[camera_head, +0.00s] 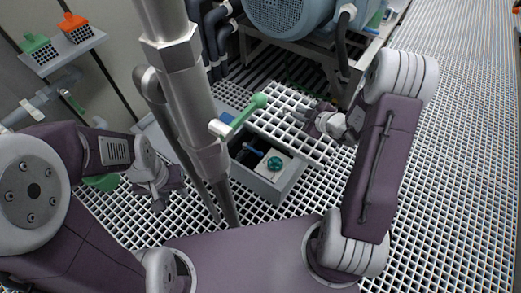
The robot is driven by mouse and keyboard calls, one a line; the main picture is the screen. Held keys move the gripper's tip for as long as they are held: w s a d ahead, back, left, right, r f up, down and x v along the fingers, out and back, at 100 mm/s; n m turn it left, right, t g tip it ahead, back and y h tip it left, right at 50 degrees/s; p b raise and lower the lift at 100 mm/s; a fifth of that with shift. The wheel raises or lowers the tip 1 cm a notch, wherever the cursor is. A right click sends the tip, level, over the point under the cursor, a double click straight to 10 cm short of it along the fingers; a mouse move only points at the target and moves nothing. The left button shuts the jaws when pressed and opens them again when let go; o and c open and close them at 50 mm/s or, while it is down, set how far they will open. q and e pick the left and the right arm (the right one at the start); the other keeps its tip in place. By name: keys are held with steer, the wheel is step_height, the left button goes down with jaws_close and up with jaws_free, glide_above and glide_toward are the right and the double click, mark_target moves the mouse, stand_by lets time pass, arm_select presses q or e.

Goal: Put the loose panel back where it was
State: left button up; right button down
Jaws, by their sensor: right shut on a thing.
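The loose panel (283,122) is a pale square-mesh grating piece. It shows just behind and to the right of an open grey pit (286,187) in the grating floor; I cannot tell whether it touches the floor. My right gripper (303,114) is shut on the panel near its upper right part, and its fingertips are hard to make out. In the pit are a teal round handwheel (275,163) on a light block and a small blue handle (253,149). My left gripper (158,200) is low at the left, away from the panel; its finger opening is unclear.
A thick grey pipe (188,100) with a green lever (246,112) stands just left of the pit and partly hides it. A blue motor (290,15) on a frame stands behind. A wall shelf (67,50) holds green and orange items. Grating floor at right is clear.

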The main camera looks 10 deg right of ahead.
mark_target(291, 120)
steer(key=shift+m+h, duration=0.4)
steer(key=f, duration=0.1)
steer(key=a+f, duration=0.1)
steer(key=w+a+f, duration=0.1)
steer(key=f, duration=0.1)
steer(key=shift+w+f, duration=0.1)
steer(key=s+a+f+n+y+b, duration=0.1)
steer(key=s+a+f, duration=0.3)
steer(key=a+f, duration=0.7)
steer(key=w+d+f+b, duration=0.1)
steer(key=w+f+b, duration=0.9)
steer(key=w+f, duration=0.1)
steer(key=shift+w+d+b, duration=0.3)
steer(key=shift+w+b, duration=0.05)
steer(key=shift+w, duration=0.1)
steer(key=shift+f, duration=0.35)
steer(key=c, duration=1.5)
jaws_free()
steer(key=shift+s, duration=0.1)
steer(key=shift+o, duration=0.2)
